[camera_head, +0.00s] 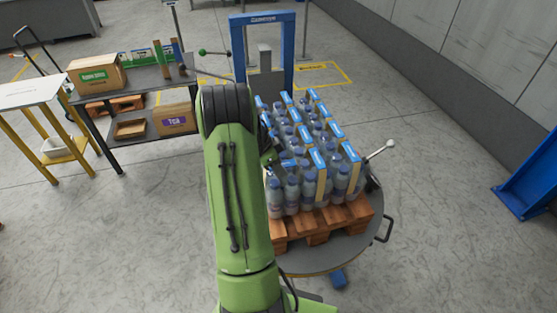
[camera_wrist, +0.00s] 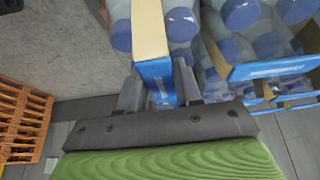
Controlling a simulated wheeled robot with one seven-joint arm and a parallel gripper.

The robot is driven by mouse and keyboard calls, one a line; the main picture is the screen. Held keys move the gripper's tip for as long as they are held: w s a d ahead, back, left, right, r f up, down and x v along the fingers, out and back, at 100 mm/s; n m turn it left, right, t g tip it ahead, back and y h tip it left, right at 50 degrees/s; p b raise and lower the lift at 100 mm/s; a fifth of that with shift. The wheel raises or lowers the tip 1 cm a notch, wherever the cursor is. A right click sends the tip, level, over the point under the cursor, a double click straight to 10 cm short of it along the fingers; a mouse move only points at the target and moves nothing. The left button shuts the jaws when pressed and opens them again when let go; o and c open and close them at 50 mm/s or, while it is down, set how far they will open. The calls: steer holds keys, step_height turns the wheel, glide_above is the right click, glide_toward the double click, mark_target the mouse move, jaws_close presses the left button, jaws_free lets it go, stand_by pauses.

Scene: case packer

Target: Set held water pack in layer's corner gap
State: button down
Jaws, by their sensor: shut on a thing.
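My gripper (camera_wrist: 158,85) is shut on the blue and cream band of the held water pack (camera_wrist: 152,45); clear bottles with blue caps show on both sides of the band. In the head view my green arm hides most of the gripper. The pack there appears to be at the near left corner of the layer (camera_head: 318,150), close to the other packs. I cannot tell whether it rests on the pallet or hangs just above. Neighbouring packs with blue bands (camera_wrist: 270,68) show right of the gripper in the wrist view.
The layer stands on a wooden pallet (camera_head: 320,222) on a round grey turntable (camera_head: 320,262) with a lever at right. A blue frame (camera_head: 238,50) stands behind. A dark shelf table (camera_head: 140,87) with cartons is at left. Floor at right is clear up to a blue stand (camera_head: 530,185).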

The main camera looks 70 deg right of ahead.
steer(key=c, duration=0.8)
jaws_free()
steer(key=shift+a, duration=0.1)
steer(key=shift+o, duration=0.2)
steer(key=v, duration=1.2)
steer(key=shift+b, duration=0.3)
steer(key=shift+r, duration=0.15)
